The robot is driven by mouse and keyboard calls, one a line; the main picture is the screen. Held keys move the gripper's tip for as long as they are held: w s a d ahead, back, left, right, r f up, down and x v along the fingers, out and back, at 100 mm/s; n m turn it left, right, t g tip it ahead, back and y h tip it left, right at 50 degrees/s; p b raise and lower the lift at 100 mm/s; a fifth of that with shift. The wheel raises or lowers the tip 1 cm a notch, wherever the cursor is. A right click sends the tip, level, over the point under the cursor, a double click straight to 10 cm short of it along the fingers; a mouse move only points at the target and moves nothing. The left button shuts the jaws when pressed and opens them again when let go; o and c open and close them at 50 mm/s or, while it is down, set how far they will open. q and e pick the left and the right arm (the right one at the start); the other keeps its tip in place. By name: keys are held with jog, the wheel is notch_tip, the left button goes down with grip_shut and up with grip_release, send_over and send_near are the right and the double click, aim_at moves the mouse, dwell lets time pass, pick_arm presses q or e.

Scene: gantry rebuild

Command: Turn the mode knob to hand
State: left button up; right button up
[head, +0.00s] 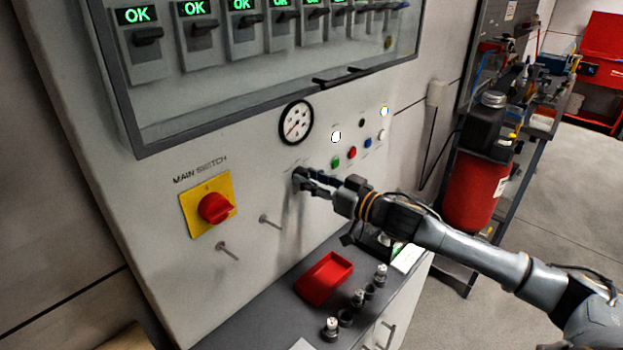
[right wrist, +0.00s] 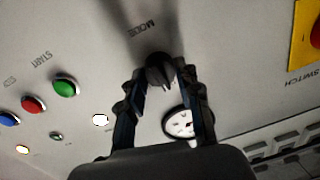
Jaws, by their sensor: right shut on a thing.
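The mode knob (right wrist: 158,68) is a small black knob on the grey panel, under the MODE label in the right wrist view. In the head view, the knob (head: 299,176) is partly covered by my gripper. My right gripper (right wrist: 160,80) is shut on the knob, with one finger on each side of it. In the head view, my right gripper (head: 312,182) reaches the panel from the right. The knob's pointer position cannot be read clearly. My left gripper is not in view.
A red main switch (head: 215,208) on a yellow plate is to the left. A gauge (head: 296,123) and coloured buttons (head: 351,152) are near the knob. Below, a ledge holds a red tray (head: 324,278) and small parts. A red container (head: 475,190) stands at right.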

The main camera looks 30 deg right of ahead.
jog(key=n+p, duration=0.1)
jog(key=n, duration=0.2)
jog(key=shift+r+n, duration=0.15)
jog(key=shift+n, duration=0.25)
jog(key=shift+n+p, duration=0.4)
jog(key=shift+n, duration=1.7)
jog(key=o, duration=1.2)
jog(key=shift+h, duration=0.3)
jog(key=shift+c, duration=0.2)
jog(key=shift+s, duration=0.1)
jog(key=v, duration=1.2)
